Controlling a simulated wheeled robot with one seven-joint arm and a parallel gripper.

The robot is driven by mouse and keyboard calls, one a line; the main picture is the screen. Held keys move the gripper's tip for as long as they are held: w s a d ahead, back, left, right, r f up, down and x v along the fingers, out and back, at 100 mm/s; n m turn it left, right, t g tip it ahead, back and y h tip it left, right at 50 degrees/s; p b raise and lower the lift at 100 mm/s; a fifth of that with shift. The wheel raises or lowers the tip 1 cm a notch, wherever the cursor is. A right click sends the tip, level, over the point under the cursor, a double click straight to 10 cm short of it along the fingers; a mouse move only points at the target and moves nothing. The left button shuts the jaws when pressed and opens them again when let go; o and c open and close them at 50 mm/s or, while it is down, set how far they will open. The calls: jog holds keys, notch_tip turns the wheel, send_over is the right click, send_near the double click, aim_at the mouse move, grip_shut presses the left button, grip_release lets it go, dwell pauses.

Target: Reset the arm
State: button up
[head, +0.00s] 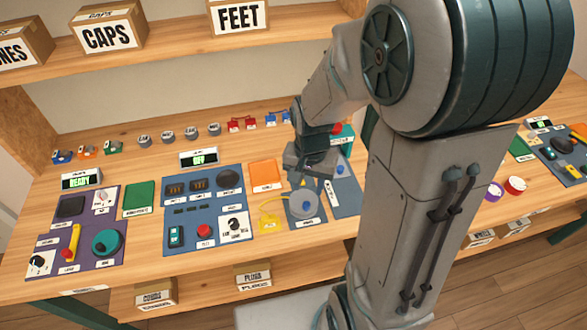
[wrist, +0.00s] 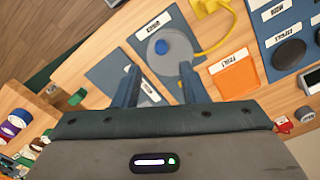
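My gripper (head: 312,172) hangs over the wooden workbench (head: 35,200), above the right part of a blue panel. In the wrist view its two fingers (wrist: 158,88) are spread apart with nothing between them. Beyond the fingertips is a round grey device with a blue centre (wrist: 163,47); it also shows in the head view as a grey disc (head: 303,205) with a yellow cable. My arm is bent and fills the right middle of the head view, hiding part of the bench.
Panels with knobs and displays line the bench: a purple one (head: 85,262) and a blue one (head: 185,248). An orange plate (head: 265,174) lies near my gripper.

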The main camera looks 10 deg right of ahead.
jog(key=s+r+n+t, duration=0.3)
jog(key=s+r+n, duration=0.3)
jog(key=s+r, duration=0.3)
notch_tip(320, 180, up, 4)
jog(key=shift+d+r, duration=0.1)
jog(key=shift+d, duration=0.1)
jog(key=shift+s, duration=0.1)
dwell(0.8)
